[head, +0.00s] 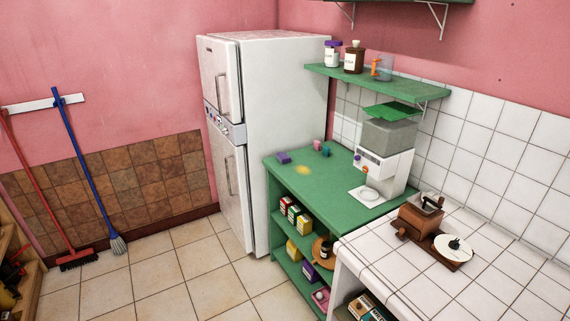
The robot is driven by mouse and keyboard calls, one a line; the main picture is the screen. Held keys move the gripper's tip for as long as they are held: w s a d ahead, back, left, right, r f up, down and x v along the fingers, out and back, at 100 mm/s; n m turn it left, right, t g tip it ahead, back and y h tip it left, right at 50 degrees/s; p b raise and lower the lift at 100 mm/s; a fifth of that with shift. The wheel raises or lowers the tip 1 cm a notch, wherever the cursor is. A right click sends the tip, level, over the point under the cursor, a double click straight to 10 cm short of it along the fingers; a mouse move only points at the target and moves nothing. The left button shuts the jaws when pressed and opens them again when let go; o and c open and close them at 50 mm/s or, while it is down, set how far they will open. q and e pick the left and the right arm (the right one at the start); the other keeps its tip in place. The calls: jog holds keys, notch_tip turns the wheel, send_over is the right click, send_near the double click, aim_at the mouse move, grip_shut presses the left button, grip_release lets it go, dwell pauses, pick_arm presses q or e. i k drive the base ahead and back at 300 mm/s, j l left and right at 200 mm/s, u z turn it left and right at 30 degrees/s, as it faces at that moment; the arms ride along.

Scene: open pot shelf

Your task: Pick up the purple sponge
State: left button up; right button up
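The purple sponge (283,157) is a small block lying on the green counter top of the open shelf unit (310,194), near its far left corner and close to the fridge. A yellow patch (303,169) lies on the counter just to the right of the sponge. Nothing touches or covers the sponge from this view. Neither of my grippers shows in the head view.
A white coffee machine (385,165) stands on the green counter's right part, with small pink and teal cups (318,145) at the back. A white fridge (275,110) borders the counter's left. A white tiled counter (420,265) holds a wooden grinder (420,216).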

aim_at(284, 158)
jog(key=i+j+u, duration=0.2)
jog(key=i, duration=1.25)
jog(key=i+l+u, duration=0.2)
jog(key=i, duration=1.2)
